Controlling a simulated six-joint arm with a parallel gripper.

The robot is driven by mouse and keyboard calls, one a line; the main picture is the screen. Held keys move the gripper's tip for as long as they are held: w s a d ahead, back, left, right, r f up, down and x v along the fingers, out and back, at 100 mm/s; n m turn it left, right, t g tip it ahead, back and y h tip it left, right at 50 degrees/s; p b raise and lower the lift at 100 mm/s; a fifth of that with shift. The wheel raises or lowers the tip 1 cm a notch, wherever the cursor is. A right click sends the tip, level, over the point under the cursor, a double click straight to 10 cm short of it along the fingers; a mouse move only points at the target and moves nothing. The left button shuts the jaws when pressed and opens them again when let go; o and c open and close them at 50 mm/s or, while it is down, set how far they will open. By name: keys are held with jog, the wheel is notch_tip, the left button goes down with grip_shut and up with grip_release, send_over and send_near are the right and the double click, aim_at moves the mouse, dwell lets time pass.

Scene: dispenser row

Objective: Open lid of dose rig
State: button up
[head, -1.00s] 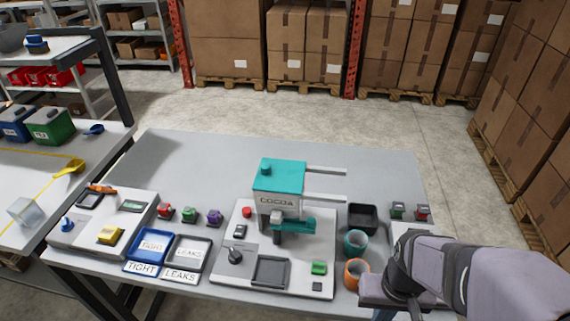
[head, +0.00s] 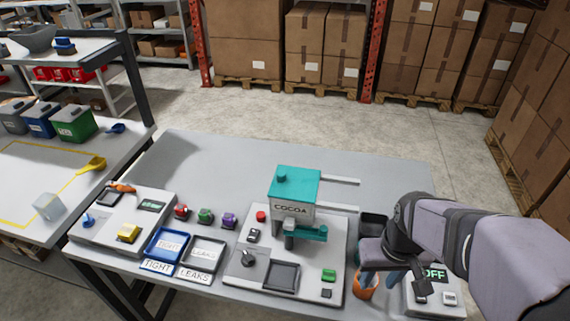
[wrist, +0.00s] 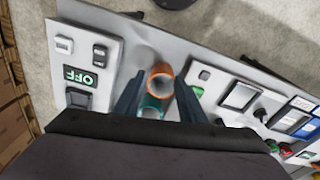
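The dose rig (head: 293,207) stands on a pale base plate right of the table's middle. It has a white body marked COCOA, and its teal lid (head: 300,184) with a small knob (head: 281,177) is down on top. Two thin rails run from it to the right. My gripper (head: 377,279) is right of the rig, above the table and apart from the lid. In the wrist view my gripper (wrist: 158,100) is open, its fingers spread over an orange ring (wrist: 160,76) and a teal ring (wrist: 151,107). The lid is out of the wrist view.
The orange ring (head: 365,288) and a black bin (head: 373,225) stand between the rig and my arm. A device reading OFF (head: 433,274) is at the right. Labelled trays (head: 165,248) and coloured pieces lie to the left. The table behind the rig is clear.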

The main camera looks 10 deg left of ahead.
jog(key=w+a+r+n+t+p, duration=0.2)
jog(key=w+a+r+n+p, duration=0.2)
jog(key=w+a+r, duration=0.7)
jog(key=n+y, duration=0.3)
send_near(281, 173)
jog(key=shift+p+x, duration=1.45)
jog(key=shift+x, duration=2.65)
grip_shut()
